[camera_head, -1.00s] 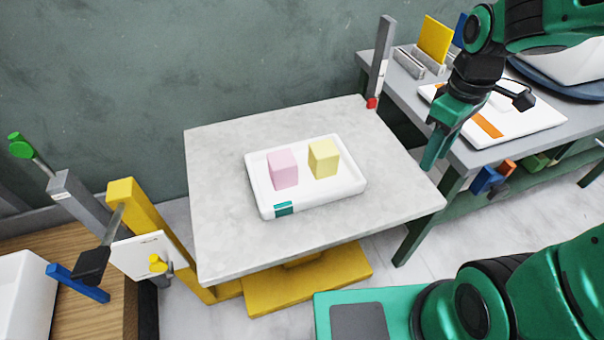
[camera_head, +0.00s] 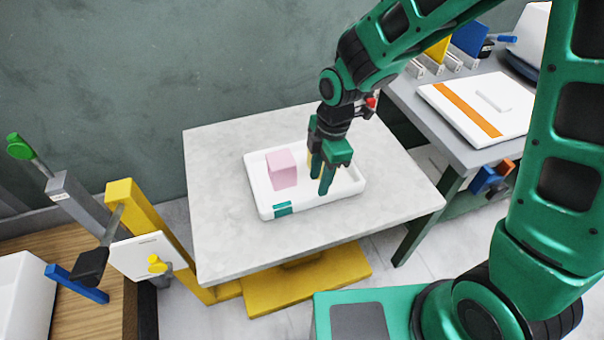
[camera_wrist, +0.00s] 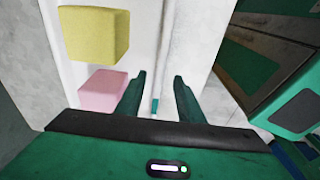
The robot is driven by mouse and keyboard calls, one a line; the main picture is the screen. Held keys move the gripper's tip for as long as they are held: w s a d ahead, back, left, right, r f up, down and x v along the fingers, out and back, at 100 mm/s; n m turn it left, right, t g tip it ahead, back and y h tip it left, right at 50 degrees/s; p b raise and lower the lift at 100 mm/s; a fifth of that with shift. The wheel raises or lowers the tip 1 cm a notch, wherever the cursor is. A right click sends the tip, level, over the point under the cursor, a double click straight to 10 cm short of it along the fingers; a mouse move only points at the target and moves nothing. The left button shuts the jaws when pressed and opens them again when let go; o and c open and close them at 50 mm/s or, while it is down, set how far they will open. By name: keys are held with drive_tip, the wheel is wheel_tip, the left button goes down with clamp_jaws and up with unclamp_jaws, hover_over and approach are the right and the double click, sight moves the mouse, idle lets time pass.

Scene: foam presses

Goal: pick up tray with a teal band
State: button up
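The white tray (camera_head: 310,204) with a teal band (camera_head: 283,209) on its front side lies flat on the grey-white table. It holds a pink block (camera_head: 283,170) and a yellow block, which my gripper mostly hides in the head view. My gripper (camera_head: 319,182) points down over the tray's right part. In the wrist view, my gripper (camera_wrist: 159,80) has its two fingers apart with nothing gripped, and a tray edge and the teal band (camera_wrist: 155,105) appear between them. The yellow block (camera_wrist: 95,33) and pink block (camera_wrist: 102,92) lie left of the fingers. Contact cannot be told.
The table (camera_head: 225,240) is clear around the tray. A grey side table at right holds a white board with an orange band (camera_head: 465,108). A yellow press frame (camera_head: 150,230) with a lever stands at left, beside a wooden bench (camera_head: 85,245).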

sight(315, 195)
drive_tip(key=shift+s+a+f, duration=0.1)
drive_tip(key=shift+a+f, duration=0.1)
drive_tip(key=shift+f, duration=1.15)
drive_tip(key=shift+s+a+f, duration=0.1)
drive_tip(key=shift+a+f, duration=0.05)
drive_tip(key=shift+f, duration=1.15)
drive_tip(key=shift+w, duration=0.1)
clamp_jaws()
